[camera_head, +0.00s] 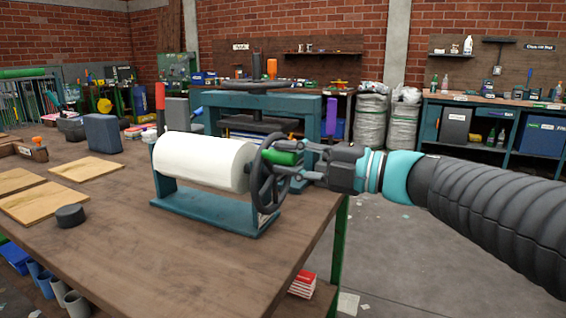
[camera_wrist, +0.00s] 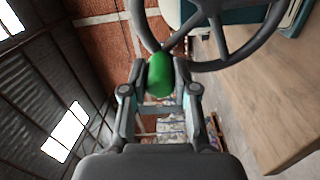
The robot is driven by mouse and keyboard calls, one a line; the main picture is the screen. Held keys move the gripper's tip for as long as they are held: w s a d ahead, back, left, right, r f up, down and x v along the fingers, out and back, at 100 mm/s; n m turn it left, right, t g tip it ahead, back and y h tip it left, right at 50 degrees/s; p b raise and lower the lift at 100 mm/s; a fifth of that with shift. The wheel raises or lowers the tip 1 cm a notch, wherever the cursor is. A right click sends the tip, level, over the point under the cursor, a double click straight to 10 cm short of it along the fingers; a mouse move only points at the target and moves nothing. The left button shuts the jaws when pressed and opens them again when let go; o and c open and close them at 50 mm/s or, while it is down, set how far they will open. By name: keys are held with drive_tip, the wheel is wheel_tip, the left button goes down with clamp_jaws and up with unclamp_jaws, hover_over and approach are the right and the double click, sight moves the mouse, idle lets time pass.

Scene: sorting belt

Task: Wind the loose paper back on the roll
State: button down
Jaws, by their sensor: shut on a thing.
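A white paper roll (camera_head: 203,161) lies level in a teal stand (camera_head: 215,212) on the wooden table. No loose paper end shows from this side. A dark spoked handwheel (camera_head: 267,183) is at the right end of the roll, and it also shows at the top of the wrist view (camera_wrist: 214,40). A green handle (camera_head: 284,157) sticks out from the wheel's rim. My gripper (camera_head: 305,161) comes in from the right and is shut on the green handle. In the wrist view the green handle (camera_wrist: 161,75) sits between the two fingers.
A dark round puck (camera_head: 70,215) and several wooden boards (camera_head: 45,203) lie left of the stand. A dark blue-grey block (camera_head: 103,133) stands behind. The table's right edge is close to the wheel. Open floor (camera_head: 410,250) lies to the right.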

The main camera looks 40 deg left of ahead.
idle(0.4)
drive_tip(key=c, duration=0.9)
unclamp_jaws()
drive_tip(key=v, duration=1.2)
drive_tip(key=shift+f, duration=0.1)
